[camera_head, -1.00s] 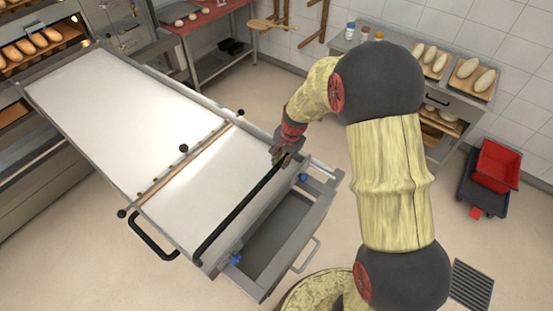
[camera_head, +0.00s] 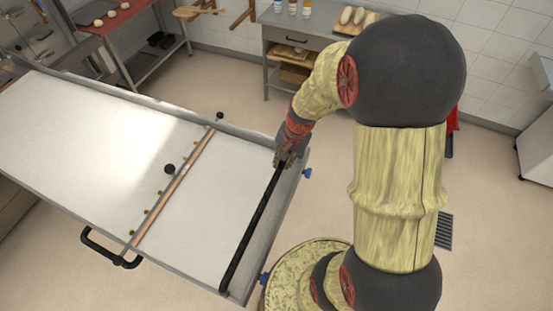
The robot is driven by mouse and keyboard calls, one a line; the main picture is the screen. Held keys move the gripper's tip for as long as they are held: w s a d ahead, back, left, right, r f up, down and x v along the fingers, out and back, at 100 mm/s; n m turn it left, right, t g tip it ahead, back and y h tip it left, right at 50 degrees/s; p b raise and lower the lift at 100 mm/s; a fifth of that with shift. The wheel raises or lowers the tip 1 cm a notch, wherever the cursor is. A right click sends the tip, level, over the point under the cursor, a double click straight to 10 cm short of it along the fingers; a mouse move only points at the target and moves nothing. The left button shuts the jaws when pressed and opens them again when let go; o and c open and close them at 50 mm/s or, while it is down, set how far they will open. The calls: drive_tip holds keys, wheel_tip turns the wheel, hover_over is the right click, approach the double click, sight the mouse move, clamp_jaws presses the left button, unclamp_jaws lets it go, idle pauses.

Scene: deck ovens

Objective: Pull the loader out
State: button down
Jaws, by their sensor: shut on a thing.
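The loader (camera_head: 75,140) is a long white flat bed in a grey metal frame, running from the left edge to the lower middle. A wooden strip (camera_head: 175,185) with small knobs crosses it. A black bar (camera_head: 249,228) spans its near end. My gripper (camera_head: 284,158) is shut on the far end of this bar; the fingertips are small and partly hidden by the gripper body. A black side handle (camera_head: 106,252) sticks out from the loader's front side. The loader's far left end is outside the view.
A red-topped table (camera_head: 112,22) with dough pieces stands at the back left. A grey cabinet (camera_head: 300,40) with bottles and loaves is at the back. A floor grate (camera_head: 444,230) lies at right.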

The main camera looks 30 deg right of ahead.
drive_tip(key=shift+s+f, duration=0.1)
drive_tip(key=shift+s, duration=0.05)
drive_tip(key=c, duration=2.1)
unclamp_jaws()
drive_tip(key=shift+c, duration=0.2)
drive_tip(key=shift+o, duration=1.3)
drive_tip(key=shift+s+d, duration=0.15)
drive_tip(key=shift+o, duration=1)
drive_tip(key=shift+r, duration=0.35)
wheel_tip(320, 180, up, 11)
drive_tip(key=s+d, duration=0.1)
drive_tip(key=shift+s+d, duration=0.2)
drive_tip(key=shift+s, duration=0.15)
drive_tip(key=shift+r, duration=0.1)
